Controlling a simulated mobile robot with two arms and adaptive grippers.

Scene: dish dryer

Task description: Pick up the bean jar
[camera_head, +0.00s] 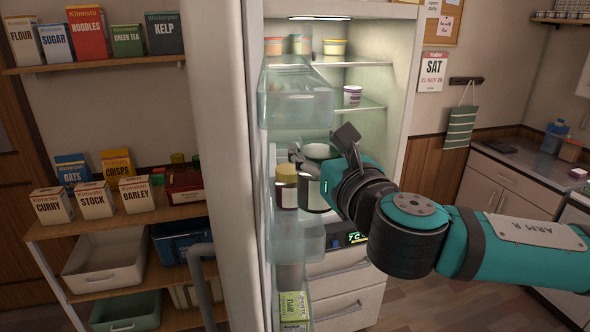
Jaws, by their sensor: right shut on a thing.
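My right gripper (322,147) reaches into the open fridge from the right. Its fingers are shut on a jar with a pale lid (319,152), one finger on each side near the top. The jar's body is partly hidden by the gripper and by another jar, and no label on it can be read, so I cannot confirm from a label that it is the bean jar. The other jar (286,187), with a yellow lid and dark contents, stands just left of it, by the door bins. My left gripper is not in view.
The open fridge door (228,120) stands left, with clear bins (297,240) close to the gripper. A glass shelf (360,107) with a small cup (352,95) is above. Shelves with boxes (96,200) are further left. A counter (530,165) is at right.

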